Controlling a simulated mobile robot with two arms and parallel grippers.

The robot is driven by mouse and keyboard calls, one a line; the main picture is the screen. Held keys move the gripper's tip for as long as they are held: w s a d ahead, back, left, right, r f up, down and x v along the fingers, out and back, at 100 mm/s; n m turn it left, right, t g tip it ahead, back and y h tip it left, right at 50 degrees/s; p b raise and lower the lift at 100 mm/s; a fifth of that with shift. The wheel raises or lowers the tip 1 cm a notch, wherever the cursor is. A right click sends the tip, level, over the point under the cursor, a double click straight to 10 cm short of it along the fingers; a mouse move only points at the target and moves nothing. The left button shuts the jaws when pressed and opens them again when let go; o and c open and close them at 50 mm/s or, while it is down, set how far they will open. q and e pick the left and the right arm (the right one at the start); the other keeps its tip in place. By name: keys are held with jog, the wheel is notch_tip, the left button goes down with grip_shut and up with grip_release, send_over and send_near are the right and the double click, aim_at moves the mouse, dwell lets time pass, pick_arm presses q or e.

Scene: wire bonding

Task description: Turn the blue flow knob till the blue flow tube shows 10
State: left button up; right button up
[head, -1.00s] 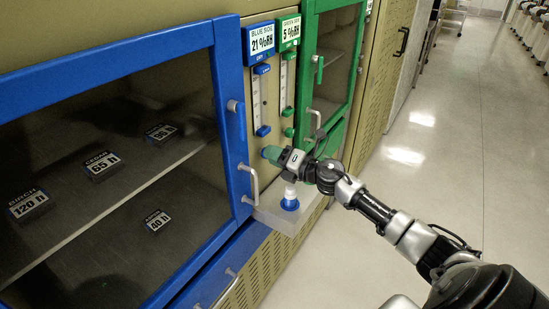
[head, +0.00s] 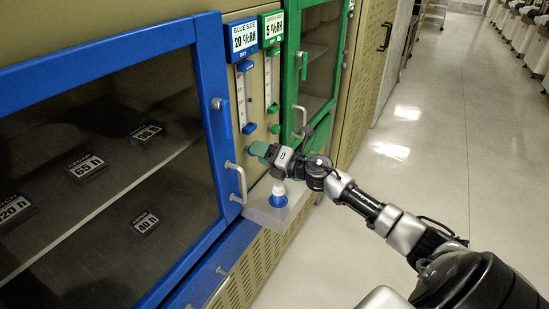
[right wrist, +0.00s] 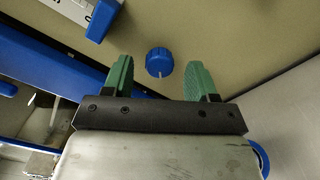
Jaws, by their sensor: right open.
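The blue flow knob (right wrist: 159,62) shows in the right wrist view as a ribbed disc with a white mark at its lower edge in the picture. My right gripper (right wrist: 160,75) is open, its green fingers on either side of the knob with gaps to it. My left gripper is not in view.
The green knob (head: 275,129) is close by on the right.

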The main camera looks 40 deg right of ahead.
jog(key=b+v, duration=0.2)
jog(key=v, duration=0.8)
jog(key=shift+s, duration=0.15)
jog(key=shift+d+f, duration=0.1)
